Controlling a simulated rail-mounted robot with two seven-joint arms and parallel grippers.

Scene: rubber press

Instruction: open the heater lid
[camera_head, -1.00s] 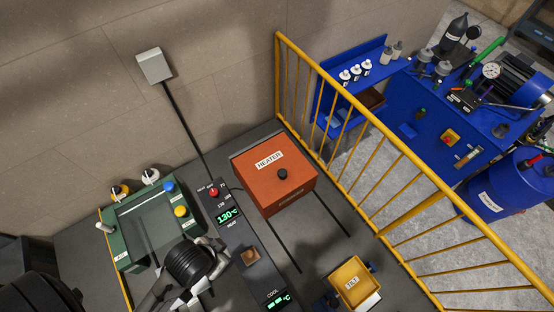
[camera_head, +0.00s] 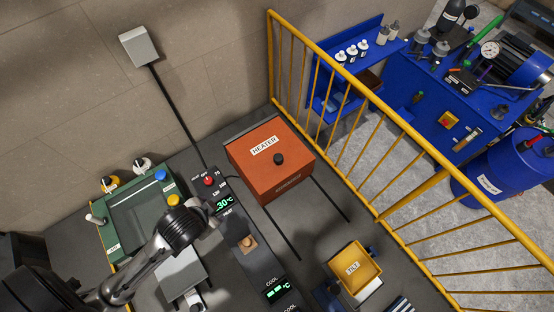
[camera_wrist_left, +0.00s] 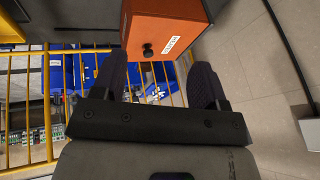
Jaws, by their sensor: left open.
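The heater (camera_head: 265,178) is an orange box in the middle of the head view. Its lid (camera_head: 292,148) lies shut, with a "HEATER" label and a round black knob (camera_head: 278,159) on top. The lower part of the left wrist view is my left gripper (camera_wrist_left: 159,64), its two dark fingers spread apart with nothing between them. The knob (camera_wrist_left: 148,50) and orange heater (camera_wrist_left: 165,25) appear beyond the fingertips, apart from them. In the head view my left arm reaches in from the lower left, left of the heater; its fingers are hard to make out there. My right gripper is not seen.
A yellow railing (camera_head: 370,105) runs close along the heater's right side. A control panel (camera_head: 225,205) with a red knob and display stands left of it, a green tray (camera_head: 135,218) further left. A yellow "TILT" box (camera_head: 352,268) is at lower right.

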